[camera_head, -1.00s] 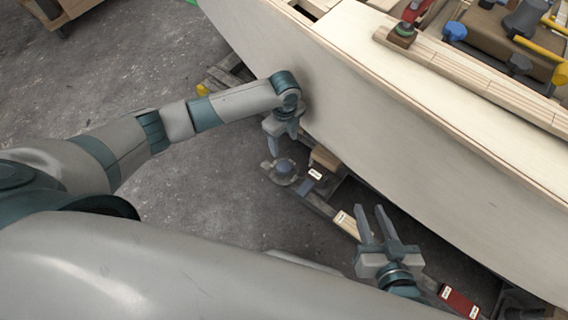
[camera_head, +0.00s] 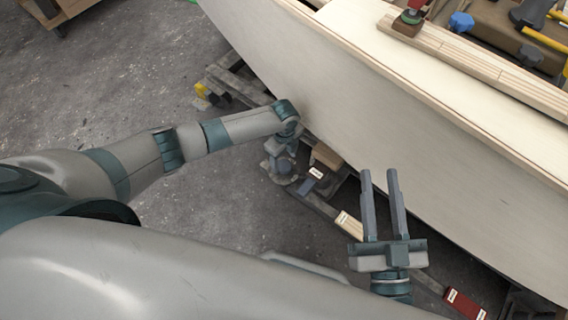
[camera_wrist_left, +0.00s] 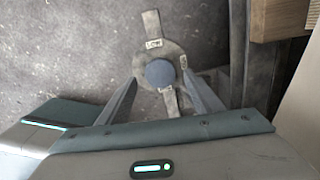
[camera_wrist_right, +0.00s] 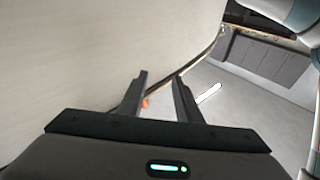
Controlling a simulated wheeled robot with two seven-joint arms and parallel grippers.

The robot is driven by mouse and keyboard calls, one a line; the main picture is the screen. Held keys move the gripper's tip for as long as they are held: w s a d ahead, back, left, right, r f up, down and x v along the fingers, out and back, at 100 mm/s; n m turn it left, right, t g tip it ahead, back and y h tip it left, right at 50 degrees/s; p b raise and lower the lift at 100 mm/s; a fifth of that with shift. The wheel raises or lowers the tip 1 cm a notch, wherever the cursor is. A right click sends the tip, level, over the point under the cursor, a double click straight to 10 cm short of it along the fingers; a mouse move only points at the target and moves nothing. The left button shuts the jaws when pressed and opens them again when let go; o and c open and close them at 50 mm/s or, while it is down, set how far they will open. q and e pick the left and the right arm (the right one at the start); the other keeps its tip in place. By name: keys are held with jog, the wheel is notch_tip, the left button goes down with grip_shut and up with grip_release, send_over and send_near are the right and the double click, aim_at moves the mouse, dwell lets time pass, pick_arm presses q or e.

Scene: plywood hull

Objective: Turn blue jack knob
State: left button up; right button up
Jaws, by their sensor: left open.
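The blue jack knob (camera_head: 284,166) is a round cap on a grey jack with flat arms, low beside the hull. In the left wrist view the knob (camera_wrist_left: 160,73) lies between my finger tips, with a "LOW" label on the plate above it. My left gripper (camera_wrist_left: 160,82) is open, its fingers on either side of the knob; I cannot tell whether they touch it. In the head view my left gripper (camera_head: 281,152) is over the jack, partly hiding it. My right gripper (camera_head: 380,172) is open and empty, in front of the hull, away from the jack.
The plywood hull (camera_head: 370,130) slopes close beside both grippers. Under it are timber supports (camera_head: 328,155) and a red labelled block (camera_head: 464,303). Tools, including a blue knob-like item (camera_head: 461,22), lie on the hull's top. Concrete floor at left is open.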

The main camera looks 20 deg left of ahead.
aim_at(284, 165)
pick_arm(q)
jog(key=shift+f+b, duration=0.4)
jog(key=shift+f, duration=1.15)
pick_arm(e)
jog(key=shift+s+r+t+y, duration=0.15)
jog(key=shift+s+r+t, duration=0.2)
jog(key=shift+r, duration=0.25)
jog(key=shift+s+r+t+y, duration=0.1)
jog(key=shift+s+r+t, duration=0.15)
jog(key=shift+r+t, duration=0.25)
jog(key=shift+s+r+t+y, duration=0.15)
jog(key=shift+s+r+t, duration=0.15)
jog(key=shift+r, duration=0.35)
pick_arm(q)
jog(key=c, duration=1.1)
